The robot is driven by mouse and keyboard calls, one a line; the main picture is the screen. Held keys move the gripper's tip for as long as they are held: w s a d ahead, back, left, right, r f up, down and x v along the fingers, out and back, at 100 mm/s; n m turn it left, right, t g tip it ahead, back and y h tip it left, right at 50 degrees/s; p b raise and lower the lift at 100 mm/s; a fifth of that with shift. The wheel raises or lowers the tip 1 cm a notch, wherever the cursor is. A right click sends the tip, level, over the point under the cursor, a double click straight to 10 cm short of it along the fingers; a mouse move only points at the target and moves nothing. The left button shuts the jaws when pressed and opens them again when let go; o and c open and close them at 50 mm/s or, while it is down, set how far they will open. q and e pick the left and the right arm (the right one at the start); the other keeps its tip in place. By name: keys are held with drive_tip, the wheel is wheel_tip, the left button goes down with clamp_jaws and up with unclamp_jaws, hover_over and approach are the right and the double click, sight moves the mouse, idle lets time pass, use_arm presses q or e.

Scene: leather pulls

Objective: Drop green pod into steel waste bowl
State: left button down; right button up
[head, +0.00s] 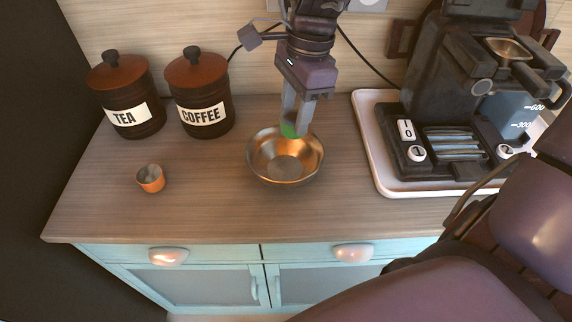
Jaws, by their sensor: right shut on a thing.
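The steel waste bowl (262,163) stands on the wooden counter near its middle and looks empty inside. My right gripper (296,123) points down over the bowl's far right rim. Its fingers are shut on the green pod (288,130), which shows at the fingertips just above the rim. I cannot tell whether the pod touches the rim. My left gripper is not in view.
A small copper cup (151,178) stands left of the bowl. Tea (125,95) and coffee (199,92) canisters stand at the back left. A coffee machine (436,110) sits on a white tray (372,150) at the right. The counter (215,215) in front is clear.

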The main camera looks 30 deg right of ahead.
drive_tip(key=o, duration=1)
drive_tip(key=shift+r, duration=0.1)
drive_tip(key=r, duration=0.4)
drive_tip(key=d+r+p, duration=0.1)
drive_tip(key=r, duration=0.1)
drive_tip(key=shift+r, duration=0.15)
drive_tip(key=shift+d+r, duration=0.1)
drive_tip(key=shift+r, duration=0.55)
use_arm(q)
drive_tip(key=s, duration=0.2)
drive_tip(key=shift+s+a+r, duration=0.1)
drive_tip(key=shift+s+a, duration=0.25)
use_arm(e)
drive_tip(key=shift+s, duration=0.1)
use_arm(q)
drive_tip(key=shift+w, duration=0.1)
